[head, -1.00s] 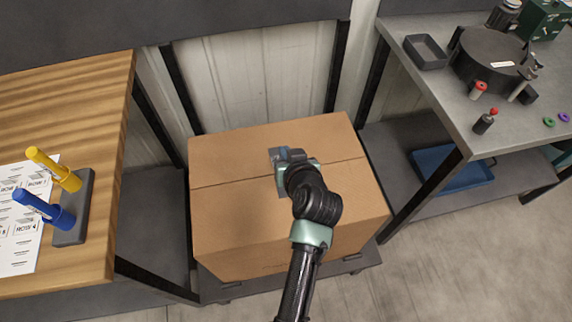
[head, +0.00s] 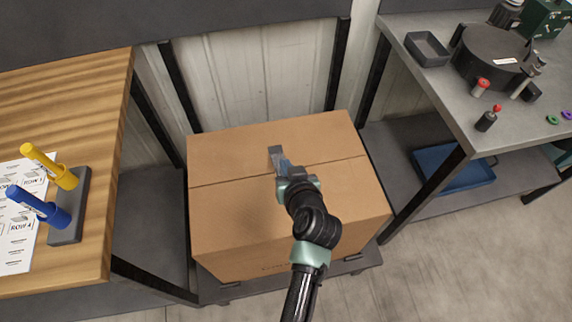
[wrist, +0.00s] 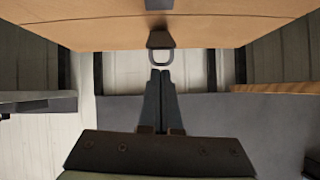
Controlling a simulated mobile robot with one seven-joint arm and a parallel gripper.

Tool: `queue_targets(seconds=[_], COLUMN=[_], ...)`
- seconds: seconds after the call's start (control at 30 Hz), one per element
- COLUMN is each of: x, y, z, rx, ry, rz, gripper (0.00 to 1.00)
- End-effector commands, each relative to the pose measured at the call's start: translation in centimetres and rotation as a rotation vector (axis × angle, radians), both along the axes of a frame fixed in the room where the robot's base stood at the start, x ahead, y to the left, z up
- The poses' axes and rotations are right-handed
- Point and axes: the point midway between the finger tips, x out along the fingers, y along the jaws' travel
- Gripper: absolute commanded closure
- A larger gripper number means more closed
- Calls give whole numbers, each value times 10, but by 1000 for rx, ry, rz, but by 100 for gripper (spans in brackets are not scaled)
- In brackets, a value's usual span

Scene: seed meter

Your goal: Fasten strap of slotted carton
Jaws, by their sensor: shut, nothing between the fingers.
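The cardboard carton (head: 230,210) stands closed on a low dark shelf, with a seam across its top. A short grey strap piece (head: 274,150) lies on its top near the seam, and a grey piece also shows on the carton in the wrist view (wrist: 158,4). A dark tab with a grey ring (wrist: 160,50) projects past the carton's edge in the wrist view. My gripper (head: 280,160) is over the carton top in the head view. In the wrist view its fingers (wrist: 160,75) are together and empty, their tips just short of the ring. My arm hides part of the carton.
A wooden table (head: 90,100) at left holds papers and a dark stand (head: 72,215) with yellow and blue markers. A grey bench (head: 440,85) at right holds a round dark device (head: 490,60) and small parts. A blue tray (head: 455,170) sits below.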

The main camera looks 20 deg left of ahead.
Motion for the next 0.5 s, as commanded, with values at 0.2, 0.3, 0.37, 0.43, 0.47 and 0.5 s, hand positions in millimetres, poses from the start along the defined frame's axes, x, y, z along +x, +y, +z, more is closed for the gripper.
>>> queue_targets(seconds=[0.2, 0.3, 0.37, 0.43, 0.47, 0.5], x=[-2, -3, -3, -4, -4, -5], y=[-2, -2, -3, -3, -3, -3], z=[-4, -6, -7, -8, -8, -9], rx=[11, 16, 20, 25, 27, 30], ry=[-18, -25, -30, -37, -40, -44], rz=[0, -1, -1, 0, 0, 0], gripper=[100, 100, 100, 100, 100, 100])
